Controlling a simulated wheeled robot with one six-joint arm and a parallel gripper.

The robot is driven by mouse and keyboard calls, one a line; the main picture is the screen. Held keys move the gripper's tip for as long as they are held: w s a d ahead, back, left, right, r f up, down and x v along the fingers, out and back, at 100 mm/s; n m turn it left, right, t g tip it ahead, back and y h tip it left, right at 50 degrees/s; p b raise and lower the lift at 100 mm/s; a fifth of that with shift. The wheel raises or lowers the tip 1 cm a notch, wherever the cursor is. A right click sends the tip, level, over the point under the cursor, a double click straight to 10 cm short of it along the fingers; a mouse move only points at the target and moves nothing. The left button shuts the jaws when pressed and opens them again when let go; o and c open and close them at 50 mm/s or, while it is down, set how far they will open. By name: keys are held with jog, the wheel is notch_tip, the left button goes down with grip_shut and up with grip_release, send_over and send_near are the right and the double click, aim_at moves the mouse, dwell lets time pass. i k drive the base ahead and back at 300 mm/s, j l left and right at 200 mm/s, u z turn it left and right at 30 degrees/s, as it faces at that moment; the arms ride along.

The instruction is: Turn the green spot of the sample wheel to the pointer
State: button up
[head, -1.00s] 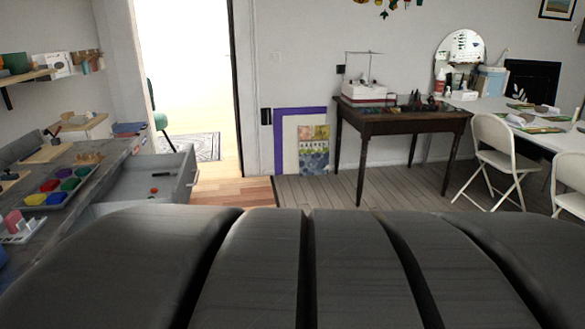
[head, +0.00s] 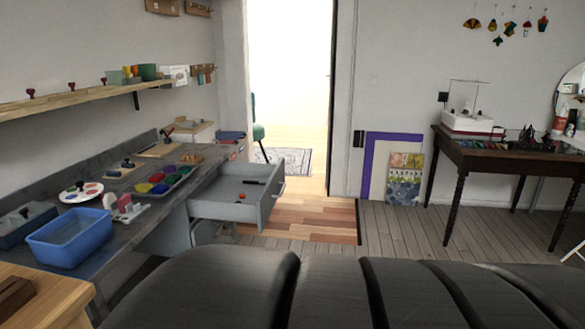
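A round white wheel with several coloured spots (head: 82,192) lies on the grey workbench at the left, between a blue tub and a board with a dark handle. It looks like the sample wheel. Its spots include red and blue ones, but they are too small to tell the green one surely. A dark knob-like piece stands at its back edge; I cannot tell whether this is the pointer. My gripper is not in view.
The workbench (head: 130,232) holds a blue tub (head: 70,238), a tray of coloured cups (head: 163,179) and a pink block on a white stand (head: 125,207). An open drawer (head: 238,203) juts out. A wooden surface (head: 50,285) is near left. Floor (head: 300,222) beyond is clear.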

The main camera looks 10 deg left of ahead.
aim_at(82, 192)
jog(key=u, duration=1.65)
